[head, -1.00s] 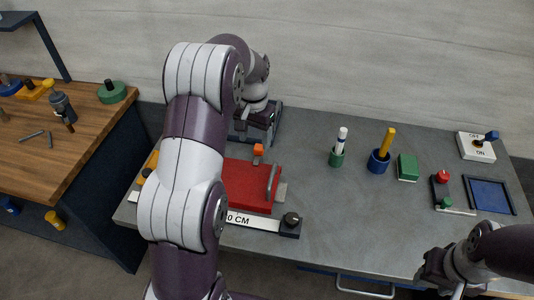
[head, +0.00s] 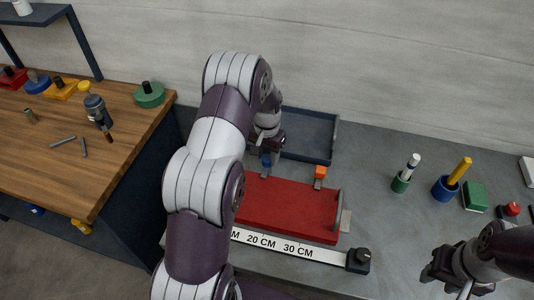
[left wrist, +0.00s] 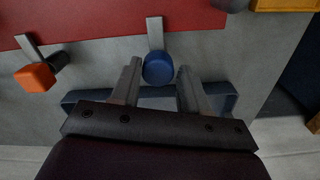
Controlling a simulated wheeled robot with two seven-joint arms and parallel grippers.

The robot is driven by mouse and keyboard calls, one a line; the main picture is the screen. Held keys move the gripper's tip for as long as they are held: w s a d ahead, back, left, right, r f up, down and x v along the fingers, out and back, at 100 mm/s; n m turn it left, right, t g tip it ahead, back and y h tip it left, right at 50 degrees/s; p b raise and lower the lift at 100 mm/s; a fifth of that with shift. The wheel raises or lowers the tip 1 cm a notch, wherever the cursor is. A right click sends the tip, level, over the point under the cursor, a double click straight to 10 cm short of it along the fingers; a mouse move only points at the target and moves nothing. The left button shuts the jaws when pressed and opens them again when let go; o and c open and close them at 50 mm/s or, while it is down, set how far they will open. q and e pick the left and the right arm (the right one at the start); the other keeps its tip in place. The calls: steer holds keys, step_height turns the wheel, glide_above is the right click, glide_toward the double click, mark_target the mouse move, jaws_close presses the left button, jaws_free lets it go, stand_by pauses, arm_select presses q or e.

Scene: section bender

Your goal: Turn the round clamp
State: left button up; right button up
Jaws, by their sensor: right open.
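The round clamp is a blue round knob (left wrist: 158,68) on a grey metal strip at the edge of a red plate (head: 290,208). In the head view the blue knob (head: 266,160) shows at the plate's back edge, partly behind my left arm. My left gripper (left wrist: 158,65) is open, with one finger on each side of the blue knob and small gaps visible. An orange angular clamp (head: 320,172) sits farther right on the same edge; it also shows in the left wrist view (left wrist: 36,77). My right gripper (head: 447,270) is open and empty at the lower right.
A dark blue tray (head: 325,138) lies behind the red plate. Green (head: 400,183) and blue (head: 445,188) cups stand to the right. A wooden bench (head: 60,165) is at left.

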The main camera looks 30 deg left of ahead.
arm_select(q)
steer(key=shift+d+r, duration=0.1)
steer(key=shift+d, duration=0.05)
steer(key=c, duration=0.6)
steer(key=shift+o, duration=0.2)
steer(key=n, duration=0.4)
steer(key=shift+w+r, duration=0.1)
steer(key=n, duration=0.4)
steer(key=shift+n+p, duration=0.3)
steer(key=n, duration=0.4)
steer(key=shift+n, duration=0.3)
steer(key=shift+w+r+n, duration=0.1)
steer(key=shift+n, duration=2.2)
